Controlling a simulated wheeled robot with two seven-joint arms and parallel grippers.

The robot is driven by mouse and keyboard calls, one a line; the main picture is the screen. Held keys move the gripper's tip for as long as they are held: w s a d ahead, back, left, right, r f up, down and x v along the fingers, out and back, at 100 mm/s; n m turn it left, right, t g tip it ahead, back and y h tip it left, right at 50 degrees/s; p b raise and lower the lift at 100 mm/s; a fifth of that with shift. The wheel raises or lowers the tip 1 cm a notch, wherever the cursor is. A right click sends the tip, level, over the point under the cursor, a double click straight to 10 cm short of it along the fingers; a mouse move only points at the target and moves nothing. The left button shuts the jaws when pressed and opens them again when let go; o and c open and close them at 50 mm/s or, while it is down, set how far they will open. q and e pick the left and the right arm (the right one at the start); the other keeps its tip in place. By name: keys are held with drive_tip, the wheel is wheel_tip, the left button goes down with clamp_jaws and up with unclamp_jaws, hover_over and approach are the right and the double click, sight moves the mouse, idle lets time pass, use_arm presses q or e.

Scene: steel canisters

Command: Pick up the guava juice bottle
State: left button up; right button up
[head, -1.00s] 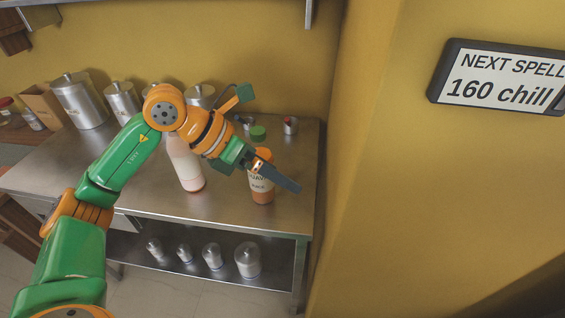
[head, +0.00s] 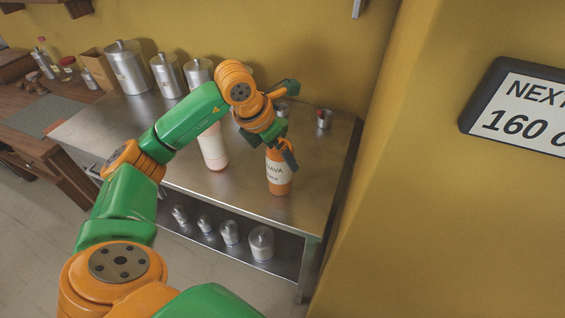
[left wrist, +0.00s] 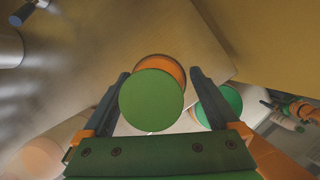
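The guava juice bottle (head: 279,178) is orange with a white label and stands upright on the steel table. My left gripper (head: 284,152) is at its top and hides its cap in the head view. In the left wrist view, the bottle's round green cap (left wrist: 151,100) lies between the two fingers of my left gripper (left wrist: 155,92), with orange body showing beyond it. The fingers are apart, one on each side, and I see no clear contact. My right gripper is not in view.
A pale pink bottle (head: 213,150) stands left of the guava bottle. A small metal cup (head: 324,118) stands behind to the right. Several steel canisters (head: 128,66) line the wall side. The table front (head: 240,205) is clear; a yellow wall closes the right side.

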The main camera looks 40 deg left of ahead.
use_arm(q)
drive_tip(key=shift+s+a, duration=0.1)
clamp_jaws()
drive_tip(key=shift+r, duration=0.1)
drive_tip(key=shift+r, duration=0.1)
